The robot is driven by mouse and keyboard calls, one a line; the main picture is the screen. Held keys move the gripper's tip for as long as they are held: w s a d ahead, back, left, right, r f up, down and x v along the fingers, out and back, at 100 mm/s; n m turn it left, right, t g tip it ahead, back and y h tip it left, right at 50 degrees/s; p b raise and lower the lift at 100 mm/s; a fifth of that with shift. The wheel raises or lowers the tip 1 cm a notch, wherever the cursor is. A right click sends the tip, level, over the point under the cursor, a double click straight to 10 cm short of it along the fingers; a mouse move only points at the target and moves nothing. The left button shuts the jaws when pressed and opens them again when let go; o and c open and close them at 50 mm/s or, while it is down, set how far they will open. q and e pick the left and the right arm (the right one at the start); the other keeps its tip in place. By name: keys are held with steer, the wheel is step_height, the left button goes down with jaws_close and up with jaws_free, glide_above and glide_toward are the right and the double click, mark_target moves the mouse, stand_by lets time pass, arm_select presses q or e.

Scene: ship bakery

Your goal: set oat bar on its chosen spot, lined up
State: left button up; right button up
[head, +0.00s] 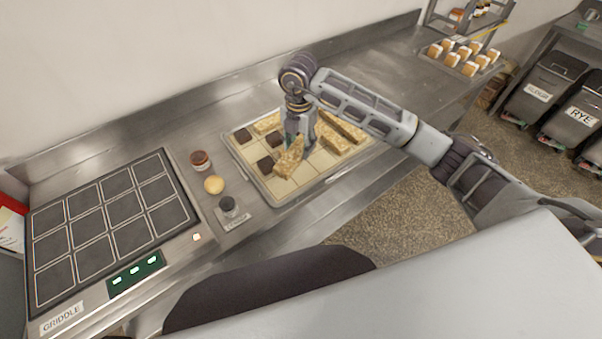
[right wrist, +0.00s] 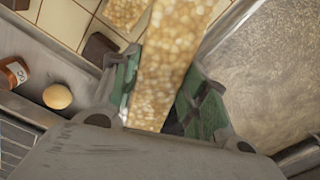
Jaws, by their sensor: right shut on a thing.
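My right gripper (head: 297,140) is over the tray (head: 279,197) on the steel counter. It is shut on an oat bar (head: 289,161), a long pale grainy piece, which also shows between the green fingers in the right wrist view (right wrist: 163,80). The held bar hangs over the front middle part of the tray; I cannot tell whether it touches the tray. Other oat bars (head: 343,127) lie at the tray's back and right side. Dark brown squares (head: 243,136) sit on some pale cells at the left. My left gripper is not in view.
A griddle (head: 105,222) is left of the tray. Between them stand a brown-capped jar (head: 200,160), a round yellow bun (head: 214,184) and a dark container (head: 228,205). A tray of pastries (head: 469,56) is at the far right. Bins (head: 545,84) stand beyond the floor.

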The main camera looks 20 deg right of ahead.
steer(key=shift+d+m, duration=0.25)
steer(key=shift+m, duration=2.05)
